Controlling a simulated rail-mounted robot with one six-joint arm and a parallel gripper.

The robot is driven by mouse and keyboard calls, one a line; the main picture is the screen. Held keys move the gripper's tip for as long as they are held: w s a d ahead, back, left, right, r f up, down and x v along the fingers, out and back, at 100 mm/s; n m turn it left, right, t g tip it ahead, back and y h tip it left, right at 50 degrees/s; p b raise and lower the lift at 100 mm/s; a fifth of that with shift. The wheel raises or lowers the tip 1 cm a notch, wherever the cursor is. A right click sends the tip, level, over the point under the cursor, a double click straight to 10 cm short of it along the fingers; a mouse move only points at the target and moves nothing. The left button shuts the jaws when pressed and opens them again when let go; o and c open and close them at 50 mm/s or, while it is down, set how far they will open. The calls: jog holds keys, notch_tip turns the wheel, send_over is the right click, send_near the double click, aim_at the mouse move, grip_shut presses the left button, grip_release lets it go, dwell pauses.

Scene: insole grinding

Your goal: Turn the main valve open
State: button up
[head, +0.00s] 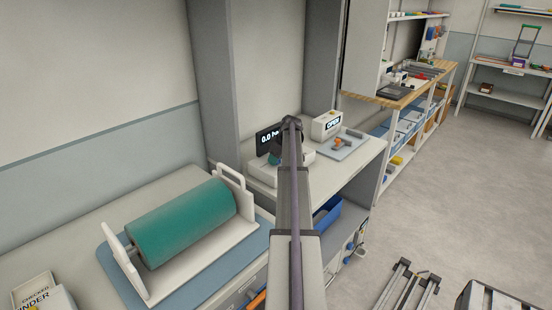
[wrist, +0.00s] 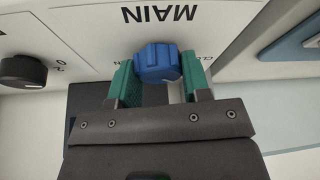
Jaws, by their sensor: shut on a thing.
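The main valve is a ribbed blue knob (wrist: 154,62) on a pale panel (wrist: 90,40) in the wrist view, below the word MAIN, which appears upside down. Small lettering beside the knob is partly covered by my fingers. My gripper (wrist: 158,82) has its green-padded fingers on either side of the knob and is shut on it. In the head view my arm hides the knob and most of the gripper. A dark display (head: 268,138) there reads 0.0, with the rest of its text cut off by my arm.
A black dial (wrist: 23,72) sits left of the knob in the wrist view. A green roller (head: 182,222) lies at left.

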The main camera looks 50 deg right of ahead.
jog(key=shift+c, duration=0.5)
jog(key=shift+m, duration=0.3)
jog(key=m+h, duration=0.1)
jog(key=m, duration=0.3)
jog(key=shift+a+h, duration=0.15)
jog(key=shift+h, duration=0.25)
jog(key=m+g+h, duration=0.1)
jog(key=m, duration=0.3)
jog(key=shift+m, duration=0.4)
jog(key=m+g+h, duration=0.1)
jog(key=m, duration=0.3)
jog(key=shift+w+h, duration=0.1)
jog(key=shift+h, duration=0.3)
jog(key=shift+w+m+g, duration=0.1)
jog(key=shift+m+g, duration=0.8)
jog(key=shift+m, duration=1.3)
jog(key=shift+a, duration=0.1)
